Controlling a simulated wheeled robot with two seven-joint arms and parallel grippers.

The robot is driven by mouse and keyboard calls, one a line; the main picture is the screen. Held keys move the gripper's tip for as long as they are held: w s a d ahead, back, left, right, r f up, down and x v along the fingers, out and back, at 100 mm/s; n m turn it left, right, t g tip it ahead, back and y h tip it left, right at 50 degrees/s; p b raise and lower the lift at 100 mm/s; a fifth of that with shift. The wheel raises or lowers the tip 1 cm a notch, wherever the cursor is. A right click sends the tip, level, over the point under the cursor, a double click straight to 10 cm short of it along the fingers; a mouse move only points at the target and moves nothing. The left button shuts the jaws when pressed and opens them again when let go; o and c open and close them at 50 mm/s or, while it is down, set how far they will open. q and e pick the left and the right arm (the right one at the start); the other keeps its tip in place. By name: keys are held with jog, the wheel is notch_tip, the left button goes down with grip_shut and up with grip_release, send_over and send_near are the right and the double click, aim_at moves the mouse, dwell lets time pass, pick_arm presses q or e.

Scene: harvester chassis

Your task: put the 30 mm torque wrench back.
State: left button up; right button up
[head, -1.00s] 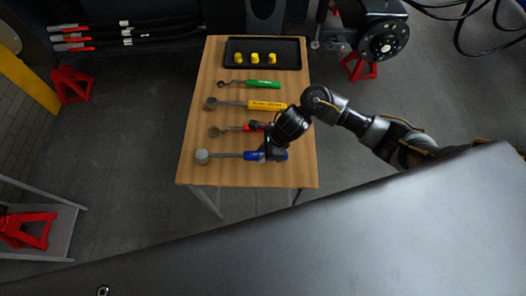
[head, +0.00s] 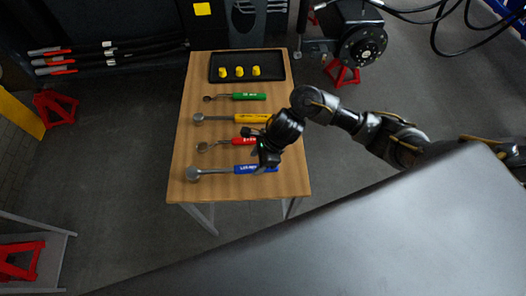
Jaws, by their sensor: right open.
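Several torque wrenches lie side by side on the wooden table: one with a green handle (head: 249,97), one with a yellow handle (head: 253,118), one with a red handle (head: 243,141) and one with a blue handle (head: 246,169) nearest me. The handle labels are too small to read, so I cannot tell which is the 30 mm one. My right gripper (head: 266,164) is open over the blue handle and hides part of it. I cannot tell whether it touches the handle. My left gripper is not in view.
The table (head: 190,134) carries a black tray (head: 248,77) with 3 yellow caps at its far end. A large dark panel (head: 350,240) fills the foreground. Red stands (head: 56,108) are on the floor. The table's left margin is clear.

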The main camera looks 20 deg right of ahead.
jog(key=v, duration=0.7)
jog(key=shift+d+r, duration=0.2)
jog(key=shift+r, duration=0.1)
